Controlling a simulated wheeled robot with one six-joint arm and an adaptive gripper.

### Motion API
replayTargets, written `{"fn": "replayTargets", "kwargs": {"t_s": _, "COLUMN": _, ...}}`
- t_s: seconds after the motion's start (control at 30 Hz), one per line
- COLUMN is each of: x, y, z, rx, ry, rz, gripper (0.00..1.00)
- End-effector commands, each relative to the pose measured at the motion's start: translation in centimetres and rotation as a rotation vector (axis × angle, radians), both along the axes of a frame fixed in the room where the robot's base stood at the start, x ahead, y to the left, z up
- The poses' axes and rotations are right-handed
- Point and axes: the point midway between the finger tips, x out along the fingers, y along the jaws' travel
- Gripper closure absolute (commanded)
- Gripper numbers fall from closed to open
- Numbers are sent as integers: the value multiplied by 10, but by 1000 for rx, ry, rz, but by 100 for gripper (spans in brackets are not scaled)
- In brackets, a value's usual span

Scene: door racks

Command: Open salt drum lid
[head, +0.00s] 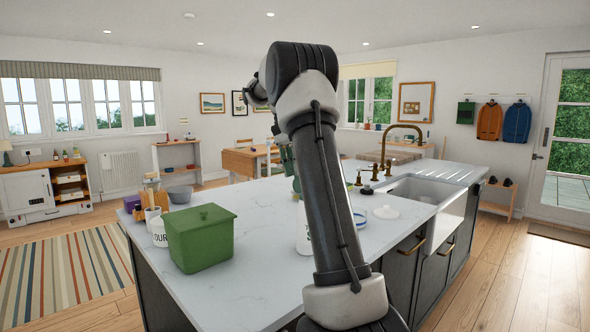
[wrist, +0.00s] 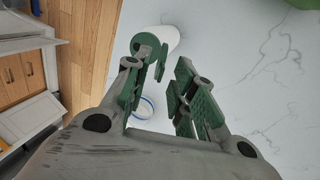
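The salt drum is a white cylinder (head: 303,238) on the white island worktop, partly hidden behind my arm, with part of its dark lettering showing. In the wrist view its white side (wrist: 164,40) lies beyond the fingertips, with a round green top (wrist: 148,42) at its near end. A small green piece stands beside that top; I cannot tell whether it is a raised flap. My gripper (wrist: 160,78) has green pads and is open, with bare worktop showing between the fingers. The drum top is just beyond the left fingertip; contact is unclear. In the head view my arm hides most of the gripper.
The front worktop is clear.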

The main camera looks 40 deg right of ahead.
Motion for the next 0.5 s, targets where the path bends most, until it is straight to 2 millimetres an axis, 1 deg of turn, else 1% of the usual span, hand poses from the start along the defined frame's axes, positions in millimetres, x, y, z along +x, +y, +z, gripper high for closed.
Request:
{"fn": "replayTargets", "kwargs": {"t_s": 0.07, "x": 3, "y": 0, "z": 8, "rx": -1, "ry": -3, "rz": 1, "gripper": 74}}
{"fn": "replayTargets", "kwargs": {"t_s": 0.3, "x": 16, "y": 2, "z": 49, "rx": 0, "ry": -3, "rz": 1, "gripper": 74}}
{"fn": "replayTargets", "kwargs": {"t_s": 0.4, "x": 19, "y": 3, "z": 60, "rx": 0, "ry": -1, "rz": 1, "gripper": 74}}
{"fn": "replayTargets", "kwargs": {"t_s": 0.5, "x": 20, "y": 3, "z": 67, "rx": 0, "ry": -1, "rz": 1, "gripper": 74}}
